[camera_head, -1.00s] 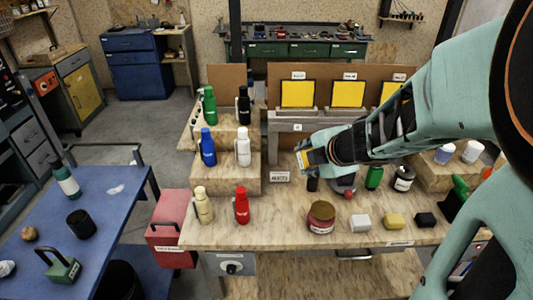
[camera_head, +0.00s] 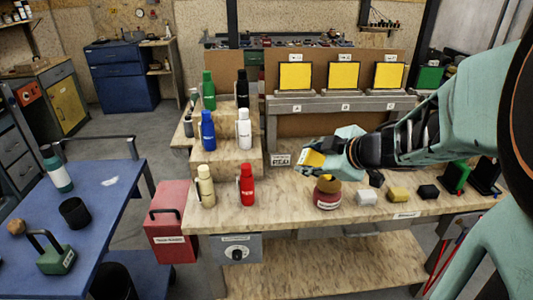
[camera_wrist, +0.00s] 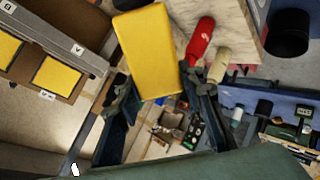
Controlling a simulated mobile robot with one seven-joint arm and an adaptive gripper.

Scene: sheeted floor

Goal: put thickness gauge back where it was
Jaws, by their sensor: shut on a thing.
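A flat yellow block (camera_wrist: 148,48), which I take to be the thickness gauge, sits between the fingers of my gripper (camera_wrist: 163,88) in the wrist view. My gripper (camera_head: 325,161) is shut on it. In the head view the yellow block (camera_head: 312,158) shows at the fingertips, held above the wooden bench (camera_head: 285,212), just right of a small white label sign. Its underside and any marks on it are hidden.
A beige bottle (camera_head: 206,187) and a red bottle (camera_head: 247,186) stand left on the bench. A round red-brown jar (camera_head: 327,194) and several small blocks stand below my gripper. A grey rack (camera_head: 345,103) with yellow panels (camera_head: 295,76) stands behind. A blue table (camera_head: 95,205) is at left.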

